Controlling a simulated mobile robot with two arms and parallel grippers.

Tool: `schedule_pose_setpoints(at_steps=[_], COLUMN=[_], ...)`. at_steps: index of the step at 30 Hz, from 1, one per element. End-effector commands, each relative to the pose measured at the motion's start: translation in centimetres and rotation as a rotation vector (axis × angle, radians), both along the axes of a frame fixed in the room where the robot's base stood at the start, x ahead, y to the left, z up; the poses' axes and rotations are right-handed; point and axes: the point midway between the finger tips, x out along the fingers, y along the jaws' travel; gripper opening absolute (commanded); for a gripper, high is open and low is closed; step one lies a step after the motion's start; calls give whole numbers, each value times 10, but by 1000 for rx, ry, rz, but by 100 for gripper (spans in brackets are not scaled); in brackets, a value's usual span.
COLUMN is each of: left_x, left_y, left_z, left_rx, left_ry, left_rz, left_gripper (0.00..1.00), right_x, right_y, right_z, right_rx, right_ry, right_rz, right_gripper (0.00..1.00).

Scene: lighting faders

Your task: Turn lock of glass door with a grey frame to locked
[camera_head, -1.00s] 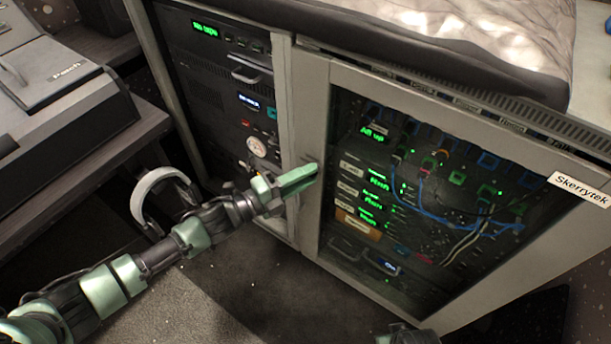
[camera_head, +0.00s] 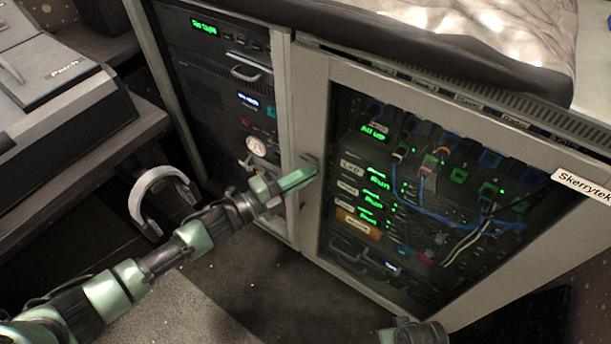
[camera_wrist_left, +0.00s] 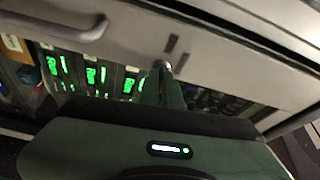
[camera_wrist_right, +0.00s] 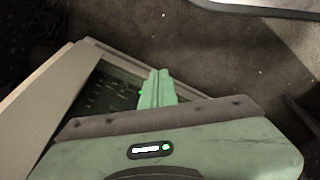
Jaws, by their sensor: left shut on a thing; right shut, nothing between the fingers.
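The glass door has a grey frame (camera_head: 312,105) and stands before a lit equipment rack; it looks closed. My left gripper (camera_head: 314,171) is at the left upright of this frame. In the left wrist view its fingers (camera_wrist_left: 163,80) are shut on a small round lock knob (camera_wrist_left: 163,64), mostly hidden by the fingertips. Two short dark marks (camera_wrist_left: 172,43) are on the frame beside the knob. My right gripper is shut and empty in the right wrist view (camera_wrist_right: 158,76), above the floor near a pale-edged panel; my right arm shows at the bottom of the head view.
A bar handle (camera_wrist_left: 68,30) projects from the frame near the lock. Left of the door is a rack with a gauge (camera_head: 256,146). A headphone-like white band (camera_head: 160,182) is beside the desk at left. Dark carpet (camera_head: 270,290) lies clear in front.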

Motion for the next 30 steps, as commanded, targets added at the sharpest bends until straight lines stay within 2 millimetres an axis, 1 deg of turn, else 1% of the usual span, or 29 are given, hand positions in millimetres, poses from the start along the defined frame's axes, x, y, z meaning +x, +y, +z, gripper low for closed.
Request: schedule_pose_setpoints(at_steps=[1, 7, 12, 18, 24, 30], left_x=[0, 0, 0, -1, -1, -2], left_y=[0, 0, 0, -1, -2, -3], left_z=[-4, -5, -6, -6, -7, -6], left_rx=[-32, -189, -330, -495, -661, -825], left_ry=[20, 111, 192, 288, 384, 478], left_rz=[2, 2, 3, 3, 3, 3], left_gripper=[0, 0, 0, 0, 0, 0], right_x=[3, 10, 12, 11, 9, 8], right_y=[0, 1, 0, 0, -1, -1], right_z=[5, 38, 63, 86, 101, 108], right_rx=[1, 2, 2, 3, 3, 3], right_ry=[-7, -26, -38, -49, -56, -57], right_rz=[-1, -4, -6, -8, -9, -11], right_gripper=[0, 0, 0, 0, 0, 0])
